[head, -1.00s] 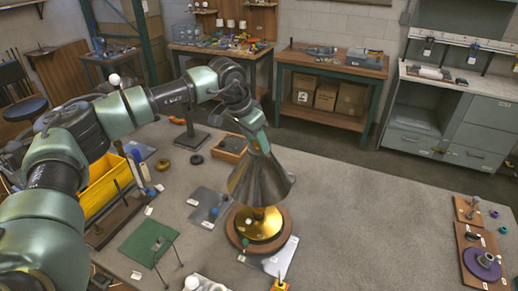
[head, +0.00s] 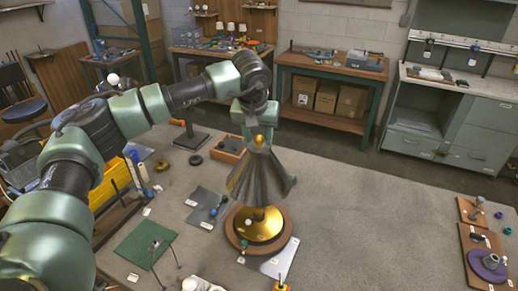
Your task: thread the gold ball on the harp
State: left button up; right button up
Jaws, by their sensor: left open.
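The gold ball (head: 259,142) shows at the top of the grey lamp shade (head: 260,177), in the middle of the head view. The harp is hidden by the shade, so I cannot tell how far the ball is threaded on it. The lamp's gold base (head: 258,224) stands below on a round wooden board (head: 236,240). My left gripper (head: 259,135) is open just above and around the ball, pointing down. Whether a finger touches the ball is too small to tell. My right gripper is not in view.
A yellow bin (head: 103,190), a green mat (head: 140,246) and a grey mat (head: 203,203) lie left of the lamp. A wooden tray (head: 232,147) stands behind it. Boards with a purple disc (head: 487,264) are at the far right. The tabletop right of the lamp is clear.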

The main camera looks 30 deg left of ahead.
pick_arm(q)
jog(key=n+y, duration=0.1)
jog(key=n, duration=0.2)
jog(key=shift+d, duration=0.15)
jog(key=n+g+y, duration=0.1)
jog(key=n, duration=0.2)
jog(key=shift+w+d, duration=0.1)
jog(key=shift+w, duration=0.1)
jog(key=n+g+y+p, duration=0.1)
jog(key=n, duration=0.2)
jog(key=shift+r+n, duration=0.15)
jog(key=shift+n, duration=0.25)
jog(key=n, duration=0.1)
jog(key=n+g+p, duration=0.1)
jog(key=n, duration=0.1)
jog(key=shift+w+g, duration=0.2)
jog(key=shift+g, duration=0.1)
jog(key=shift+n+p, duration=0.45)
jog(key=shift+n, duration=0.15)
jog(key=n+g, duration=0.1)
jog(key=n, duration=0.3)
jog(key=n+g, duration=0.1)
jog(key=n, duration=0.1)
jog(key=shift+w+g, duration=0.2)
jog(key=shift+g, duration=0.1)
jog(key=shift+s+a, duration=0.1)
jog(key=shift+a, duration=0.1)
